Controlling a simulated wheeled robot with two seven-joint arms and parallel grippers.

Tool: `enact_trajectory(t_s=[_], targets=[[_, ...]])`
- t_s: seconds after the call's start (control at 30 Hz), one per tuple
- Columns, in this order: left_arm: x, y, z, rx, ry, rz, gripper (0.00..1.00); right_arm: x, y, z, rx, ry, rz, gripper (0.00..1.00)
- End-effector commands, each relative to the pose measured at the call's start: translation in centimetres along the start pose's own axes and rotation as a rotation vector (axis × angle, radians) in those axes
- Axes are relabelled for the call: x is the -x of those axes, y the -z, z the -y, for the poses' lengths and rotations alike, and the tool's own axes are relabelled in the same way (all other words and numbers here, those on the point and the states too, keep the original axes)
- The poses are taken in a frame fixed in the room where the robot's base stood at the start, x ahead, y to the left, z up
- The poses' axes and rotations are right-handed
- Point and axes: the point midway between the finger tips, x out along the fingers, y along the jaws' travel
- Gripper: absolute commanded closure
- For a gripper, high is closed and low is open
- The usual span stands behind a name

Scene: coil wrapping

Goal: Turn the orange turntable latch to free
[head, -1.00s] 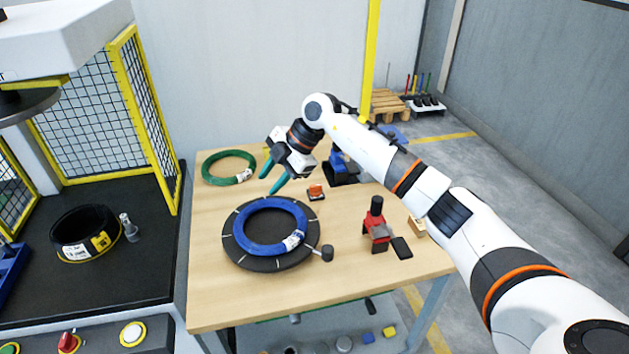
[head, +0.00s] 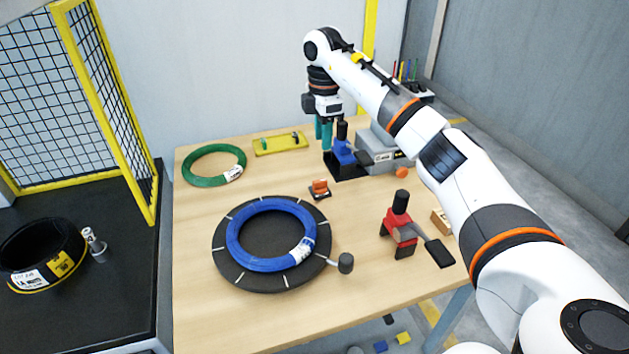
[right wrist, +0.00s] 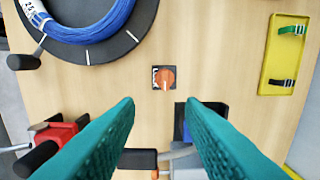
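The orange turntable latch (head: 320,187) sits on a small dark base on the table, just right of and behind the turntable. In the right wrist view the latch (right wrist: 165,79) shows ahead of the fingers, its knob on a dark square plate. The black turntable (head: 225,252) carries a blue coil (head: 235,246). My right gripper (head: 324,146) points down behind the latch, close to the blue-handled device, and is apart from the latch. In the right wrist view its teal fingers (right wrist: 160,115) are spread with nothing between them. My left gripper is not in view.
A blue-handled clamp (head: 344,160) and a grey box (head: 380,148) stand at the back right. A red clamp (head: 400,225) stands at the right. A green coil (head: 190,174) and a yellow tray (head: 281,145) lie at the back. The table's front is clear.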

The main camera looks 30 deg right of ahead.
Motion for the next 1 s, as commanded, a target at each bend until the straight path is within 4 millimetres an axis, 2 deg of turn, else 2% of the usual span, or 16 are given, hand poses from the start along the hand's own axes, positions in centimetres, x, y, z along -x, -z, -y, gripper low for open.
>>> enact_trajectory(t_s=[0.07, 0.27, 0.7, 0.83, 1.0], targets=[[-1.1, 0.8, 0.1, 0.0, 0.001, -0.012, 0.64, -1.2, 0.0, 0.0, -0.001, -0.001, -0.001, 0.65], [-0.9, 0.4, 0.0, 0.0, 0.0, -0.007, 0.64, -2.8, 0.0, 0.0, 0.0, -0.003, -0.001, 0.65], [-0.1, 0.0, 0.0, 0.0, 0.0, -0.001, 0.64, -11.0, -0.1, -0.1, 0.001, -0.003, 0.0, 0.65], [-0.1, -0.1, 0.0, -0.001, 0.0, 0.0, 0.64, -12.4, -0.1, 0.0, 0.001, -0.002, 0.0, 0.65], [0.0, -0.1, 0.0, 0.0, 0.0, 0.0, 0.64, -13.0, -0.1, 0.0, 0.001, 0.001, 0.001, 0.65]])
